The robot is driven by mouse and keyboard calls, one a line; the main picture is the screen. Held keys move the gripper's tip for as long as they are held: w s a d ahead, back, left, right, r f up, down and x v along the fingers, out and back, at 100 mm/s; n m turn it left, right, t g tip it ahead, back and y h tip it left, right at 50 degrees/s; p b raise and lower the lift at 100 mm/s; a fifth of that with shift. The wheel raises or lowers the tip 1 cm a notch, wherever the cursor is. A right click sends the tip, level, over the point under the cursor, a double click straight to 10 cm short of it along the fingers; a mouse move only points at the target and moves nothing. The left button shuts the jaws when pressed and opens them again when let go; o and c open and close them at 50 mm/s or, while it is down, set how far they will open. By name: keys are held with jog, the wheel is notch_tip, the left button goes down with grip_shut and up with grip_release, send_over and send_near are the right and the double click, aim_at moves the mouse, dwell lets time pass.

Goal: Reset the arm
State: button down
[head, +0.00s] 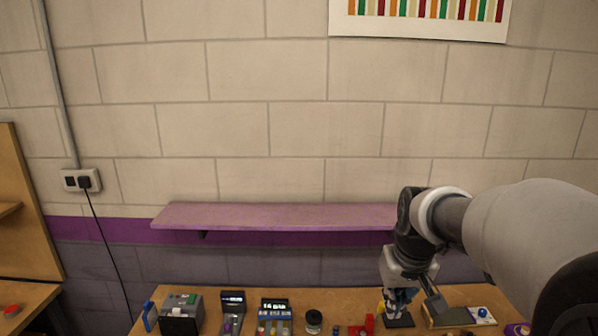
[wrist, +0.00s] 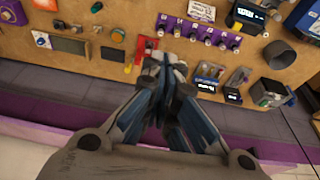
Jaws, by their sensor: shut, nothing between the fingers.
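My arm comes in from the right edge in the head view and bends down at its wrist. My gripper (head: 399,302) points down over the right part of the workbench, low near its surface. In the wrist view my gripper (wrist: 167,62) is closed, its blue-and-grey fingers together with nothing held. Its tips appear in front of a red part (wrist: 146,47) on the board; whether they touch it cannot be told.
A purple shelf (head: 275,216) runs along the wall behind the bench. A grey device (head: 181,312) and other small modules stand on the bench left of my gripper.

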jog(key=s+a+f+b, duration=0.2)
jog(key=s+f+b, duration=0.1)
jog(key=s, duration=0.9)
jog(key=s+a+f+t+b, duration=0.1)
jog(key=s+a+f+b, duration=0.1)
jog(key=s, duration=1.1)
jog(key=shift+a+f+b, duration=0.25)
jog(key=shift+f+b, duration=0.35)
jog(key=shift+b, duration=0.05)
